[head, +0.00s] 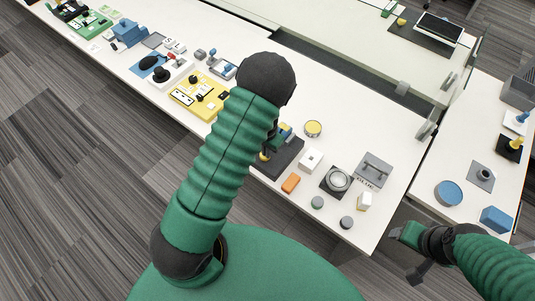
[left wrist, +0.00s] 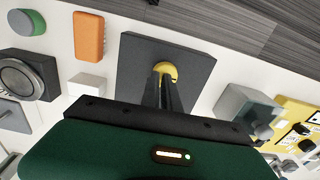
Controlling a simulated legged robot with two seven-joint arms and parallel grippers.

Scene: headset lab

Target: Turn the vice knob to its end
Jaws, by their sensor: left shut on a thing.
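The vice shows in the head view as a dark square base (head: 285,160), partly hidden behind my left arm. In the left wrist view its dark plate (left wrist: 198,65) lies below my fingers. The yellow vice knob (left wrist: 168,68) is round and sits between the fingertips; a bit of it also shows in the head view (head: 263,157). My left gripper (left wrist: 165,78) is shut on the knob, its fingers covering part of it. My right gripper (head: 413,262) hangs empty off the table's front right edge, clear of the vice. Its finger gap is unclear.
An orange block (head: 291,183), a white box (head: 311,160), a round dial (head: 338,180) and a yellow-topped disc (head: 313,129) stand close to the vice. A yellow board (head: 188,100) lies to the left. The second table (head: 459,170) is at right.

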